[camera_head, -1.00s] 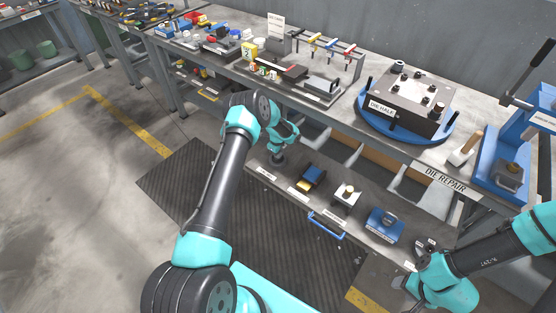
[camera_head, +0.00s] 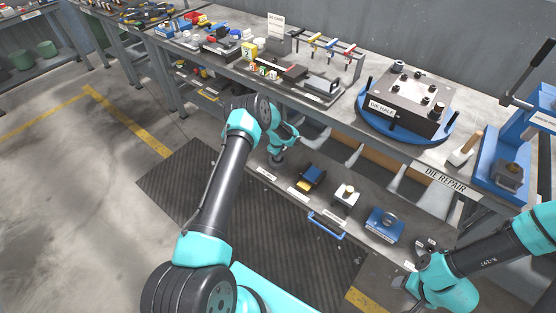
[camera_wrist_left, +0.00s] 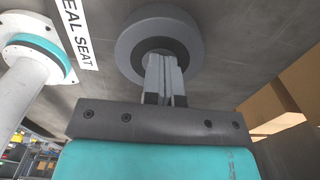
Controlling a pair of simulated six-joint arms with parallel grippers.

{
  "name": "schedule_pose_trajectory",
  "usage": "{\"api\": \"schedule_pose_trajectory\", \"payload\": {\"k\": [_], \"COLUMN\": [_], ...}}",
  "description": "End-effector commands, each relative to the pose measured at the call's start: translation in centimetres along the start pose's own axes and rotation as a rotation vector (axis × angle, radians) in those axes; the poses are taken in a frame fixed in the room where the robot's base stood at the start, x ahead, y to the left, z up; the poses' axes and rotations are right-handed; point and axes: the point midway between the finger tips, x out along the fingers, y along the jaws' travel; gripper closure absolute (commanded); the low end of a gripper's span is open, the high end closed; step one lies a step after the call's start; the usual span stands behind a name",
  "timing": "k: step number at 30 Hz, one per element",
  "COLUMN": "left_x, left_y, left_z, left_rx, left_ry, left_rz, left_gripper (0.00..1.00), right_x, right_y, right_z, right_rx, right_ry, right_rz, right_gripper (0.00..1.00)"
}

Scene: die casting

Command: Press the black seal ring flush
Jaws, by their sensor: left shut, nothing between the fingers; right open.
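In the left wrist view a round grey seal seat (camera_wrist_left: 187,18) stands on a grey surface, with a dark band, which looks like the black seal ring (camera_wrist_left: 182,45), inside its rim. My left gripper (camera_wrist_left: 164,62) is shut and empty, its fingertips over the middle of the seat and covering part of it. I cannot tell whether the tips touch the ring or whether it sits flush. In the head view my left gripper (camera_head: 276,158) points down at the left end of the lower shelf and hides most of the seat. My right gripper (camera_head: 408,285) is open at lower right.
The lower shelf also holds a dark and yellow block (camera_head: 312,177), a white block (camera_head: 347,194) and a blue block (camera_head: 384,224). A blue handle (camera_head: 326,226) sits at its front edge. The die half (camera_head: 408,98) stands on the bench above.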

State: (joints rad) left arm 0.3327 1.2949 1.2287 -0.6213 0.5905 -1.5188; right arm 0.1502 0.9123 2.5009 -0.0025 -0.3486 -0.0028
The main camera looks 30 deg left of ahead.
Motion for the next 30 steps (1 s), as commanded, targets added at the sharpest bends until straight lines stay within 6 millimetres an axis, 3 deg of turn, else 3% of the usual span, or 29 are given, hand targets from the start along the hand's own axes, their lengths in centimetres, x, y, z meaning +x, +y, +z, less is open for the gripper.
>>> {"api": "schedule_pose_trajectory", "payload": {"k": [30], "left_x": [-5.7], "left_y": [0.0], "left_z": [0.0], "left_rx": [0.001], "left_ry": [0.0], "left_rz": [0.0], "left_gripper": [1.0], "right_x": [0.0], "right_y": [0.0], "right_z": [0.0], "right_rx": [0.0], "right_ry": [0.0], "right_rz": [0.0], "right_gripper": [0.49]}}
